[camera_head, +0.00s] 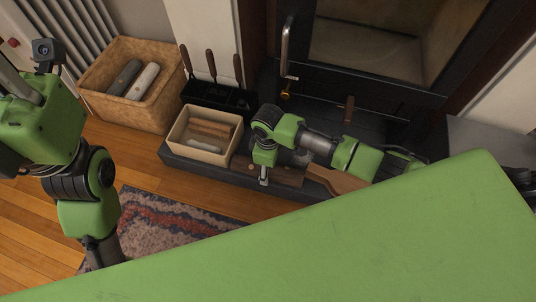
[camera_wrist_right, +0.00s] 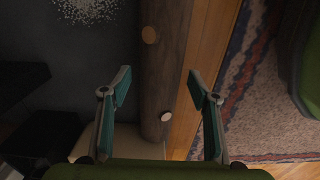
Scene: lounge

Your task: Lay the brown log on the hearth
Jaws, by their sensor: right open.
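The brown log (camera_head: 285,175) lies along the front edge of the dark hearth (camera_head: 195,165), in the middle of the head view and partly hidden by my right arm. In the right wrist view the log (camera_wrist_right: 165,75) runs lengthwise between the fingers of my right gripper (camera_wrist_right: 159,82), with pale cut knots showing on it. My right gripper, in the head view at the log's near side (camera_head: 263,182), is open, with a gap to the log on each side. My left gripper (camera_head: 18,82) is at the left edge, and its fingers are unclear.
A cream box with sticks (camera_head: 187,141) stands on the hearth at the log's left end. A wicker basket (camera_head: 156,115) and black tool stand (camera_head: 215,97) are beyond it. A light wooden piece (camera_head: 338,181) lies right of the log. A stove (camera_head: 375,50) stands behind; a rug (camera_head: 150,225) lies in front.

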